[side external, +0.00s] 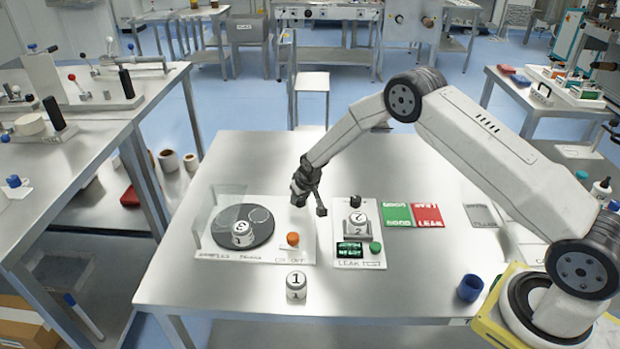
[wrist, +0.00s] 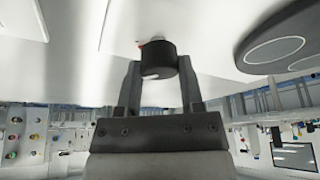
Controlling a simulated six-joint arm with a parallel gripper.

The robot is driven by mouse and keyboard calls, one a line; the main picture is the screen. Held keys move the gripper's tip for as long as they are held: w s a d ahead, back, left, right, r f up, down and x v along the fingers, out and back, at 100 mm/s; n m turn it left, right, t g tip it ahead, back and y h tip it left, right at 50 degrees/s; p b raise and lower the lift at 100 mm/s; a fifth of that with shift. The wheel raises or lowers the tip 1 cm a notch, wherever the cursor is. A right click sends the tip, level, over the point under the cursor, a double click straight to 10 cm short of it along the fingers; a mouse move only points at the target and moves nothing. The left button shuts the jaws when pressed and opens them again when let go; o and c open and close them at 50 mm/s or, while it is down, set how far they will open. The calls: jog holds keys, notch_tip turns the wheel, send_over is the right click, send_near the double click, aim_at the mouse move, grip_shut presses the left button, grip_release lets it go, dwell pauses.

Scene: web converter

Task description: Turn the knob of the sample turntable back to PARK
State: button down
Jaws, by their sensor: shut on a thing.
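The sample turntable is a pale panel (side external: 270,256) with a dark round disc (side external: 262,232), left of centre on the table. A white container marked 3 (side external: 242,234) stands on the disc. My gripper (side external: 298,195) is low over the panel's back right corner. In the wrist view, my gripper (wrist: 157,78) is shut on a short black knob (wrist: 157,57), one finger on each side. The knob has a white mark on its face, and a small red mark shows beside it. Part of the disc (wrist: 285,40) shows at the right. I cannot read a PARK label or the knob's setting.
An orange button (side external: 292,239) is on the panel's front right. The leak test station (side external: 342,264), holding container 2 (side external: 357,222), is just right. Container 1 (side external: 296,287) stands in front. Green (side external: 396,215) and red (side external: 428,215) pads and a blue cup (side external: 470,288) are farther right.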

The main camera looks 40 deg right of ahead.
jog(key=shift+d+f+n+y, duration=0.1)
jog(key=shift+n+y, duration=0.4)
jog(key=shift+n, duration=0.8)
jog(key=shift+n+y, duration=0.5)
jog(key=shift+n, duration=0.8)
jog(key=n, duration=0.2)
jog(key=n+g+y, duration=0.1)
jog(key=n, duration=0.2)
jog(key=shift+d+y, duration=0.1)
jog(key=shift+y, duration=0.2)
jog(key=n, duration=0.2)
jog(key=n+g+y, duration=0.1)
jog(key=n, duration=0.1)
jog(key=shift+n+g, duration=0.3)
jog(key=n+g, duration=0.1)
jog(key=n, duration=0.4)
jog(key=shift+w+g, duration=0.1)
jog(key=shift+g, duration=0.3)
jog(key=shift+c, duration=1.1)
grip_release()
jog(key=shift+w+d, duration=0.1)
jog(key=v, duration=0.8)
